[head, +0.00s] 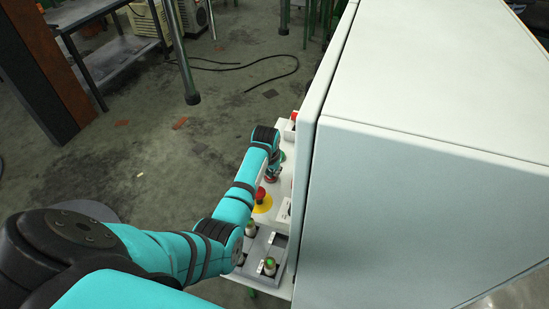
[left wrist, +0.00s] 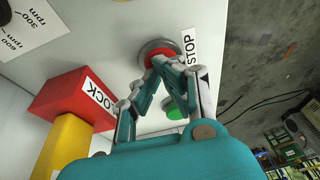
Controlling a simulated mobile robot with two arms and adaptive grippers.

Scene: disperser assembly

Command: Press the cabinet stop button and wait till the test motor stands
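The red round stop button (left wrist: 160,55) in a grey ring sits on the white panel, beside a label reading STOP (left wrist: 190,46) in the left wrist view. My left gripper (left wrist: 168,64) is shut and empty, its fingertips together over the button's edge. They seem to touch it; I cannot tell whether it is pressed in. In the head view my left gripper (head: 274,170) reaches down over the panel (head: 283,187) and hides part of it. A green button (left wrist: 175,112) shows behind the fingers. My right gripper and the test motor are not in view.
A red block labelled LOCK (left wrist: 62,96) with a yellow part (left wrist: 66,143) stands close to the fingers. The large white cabinet (head: 420,190) closes off the right.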

